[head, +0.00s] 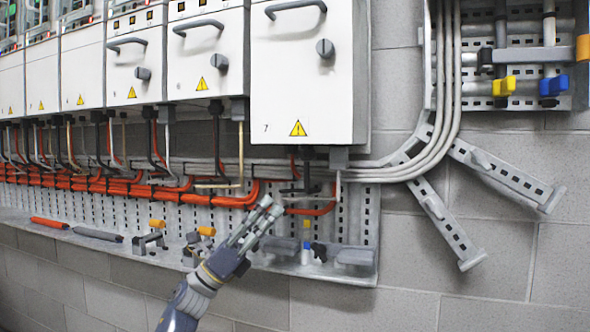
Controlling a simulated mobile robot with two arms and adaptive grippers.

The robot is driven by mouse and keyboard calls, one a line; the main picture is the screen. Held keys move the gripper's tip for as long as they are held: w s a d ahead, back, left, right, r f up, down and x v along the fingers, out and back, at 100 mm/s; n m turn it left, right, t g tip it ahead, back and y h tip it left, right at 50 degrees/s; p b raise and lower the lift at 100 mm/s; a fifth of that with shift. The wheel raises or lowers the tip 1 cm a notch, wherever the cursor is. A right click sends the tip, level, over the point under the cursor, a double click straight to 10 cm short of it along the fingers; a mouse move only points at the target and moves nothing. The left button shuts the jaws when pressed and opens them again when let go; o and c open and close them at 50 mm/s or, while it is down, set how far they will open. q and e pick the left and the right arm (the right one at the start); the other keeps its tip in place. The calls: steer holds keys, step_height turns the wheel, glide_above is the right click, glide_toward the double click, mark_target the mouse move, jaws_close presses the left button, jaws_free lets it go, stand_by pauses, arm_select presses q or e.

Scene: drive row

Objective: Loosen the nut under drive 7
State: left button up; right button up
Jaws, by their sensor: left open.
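Drive 7 (300,85) is the large white cabinet at centre, marked 7, with a yellow warning triangle. Under its bottom edge sit a dark fitting (303,153) and a grey block (338,158), with black, red and white cables running down. I cannot tell which part is the nut. My left gripper (271,207) reaches up from the lower left. It is open and empty, below drive 7 and apart from its fittings, in front of the perforated cable tray. My right gripper is not in view.
Other white drives (208,55) stand in a row to the left. Orange cables (150,190) run along the perforated tray (360,210). On its lower ledge lie a red-orange tool (49,223), a grey tool (97,234) and small clamps. Grey brackets (505,175) stick out at right.

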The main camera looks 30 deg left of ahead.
mark_target(307, 155)
arm_select(q)
steer(key=w+d+r+m+g+h, duration=0.3)
steer(key=d+r+m, duration=0.2)
steer(key=r, duration=0.5)
steer(key=shift+w+p, duration=0.15)
steer(key=shift+p, duration=0.25)
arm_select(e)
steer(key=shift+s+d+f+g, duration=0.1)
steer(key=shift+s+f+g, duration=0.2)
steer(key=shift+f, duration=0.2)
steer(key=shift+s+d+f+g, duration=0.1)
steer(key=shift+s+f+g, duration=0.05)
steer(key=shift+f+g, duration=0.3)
arm_select(q)
steer(key=c, duration=1.1)
